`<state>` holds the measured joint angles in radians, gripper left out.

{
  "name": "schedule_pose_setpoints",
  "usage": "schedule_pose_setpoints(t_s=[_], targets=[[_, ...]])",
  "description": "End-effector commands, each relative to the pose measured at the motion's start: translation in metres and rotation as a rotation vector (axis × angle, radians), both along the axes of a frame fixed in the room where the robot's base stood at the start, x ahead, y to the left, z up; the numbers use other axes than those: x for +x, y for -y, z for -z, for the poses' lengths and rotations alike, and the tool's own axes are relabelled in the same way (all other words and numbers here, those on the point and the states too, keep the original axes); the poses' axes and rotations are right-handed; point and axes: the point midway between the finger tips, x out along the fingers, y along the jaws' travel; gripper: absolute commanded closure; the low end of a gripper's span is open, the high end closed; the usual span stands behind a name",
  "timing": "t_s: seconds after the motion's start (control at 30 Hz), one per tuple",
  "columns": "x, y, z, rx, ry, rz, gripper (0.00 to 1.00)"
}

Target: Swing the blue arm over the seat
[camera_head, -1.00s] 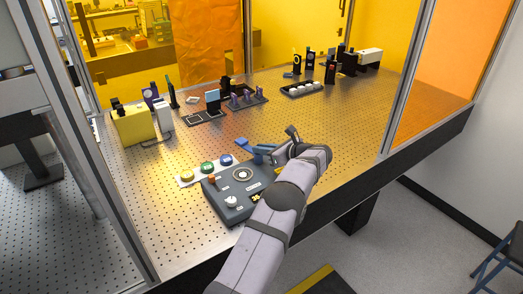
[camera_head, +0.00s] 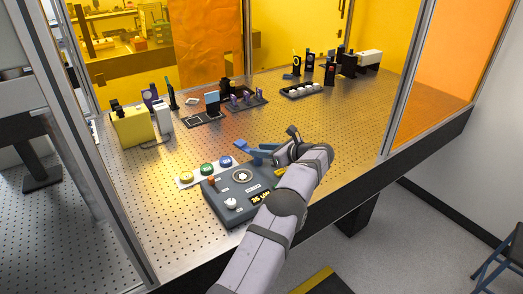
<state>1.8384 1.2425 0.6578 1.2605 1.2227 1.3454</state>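The blue arm (camera_head: 262,151) lies at the back right of the dark grey control box (camera_head: 222,190), its free end pointing left. The seat, which I take to be the pale ring with a dark centre (camera_head: 242,175), is on top of the box. The blue arm is behind the seat and does not cover it. My gripper (camera_head: 283,146) is at the right end of the blue arm, very close to it or touching. Whether its fingers are closed on the arm is hidden by the gripper's own body and the small size.
Optics stand farther back; the perforated table (camera_head: 330,125) is clear to the right.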

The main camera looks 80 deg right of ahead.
Motion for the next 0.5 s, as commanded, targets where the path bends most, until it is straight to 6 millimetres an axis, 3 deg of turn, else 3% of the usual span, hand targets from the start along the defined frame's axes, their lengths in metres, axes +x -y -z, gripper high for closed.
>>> schedule_pose_setpoints(t_s=[0.5], targets=[[-0.048,-0.026,-0.021,-0.003,0.001,0.002,0.71]])
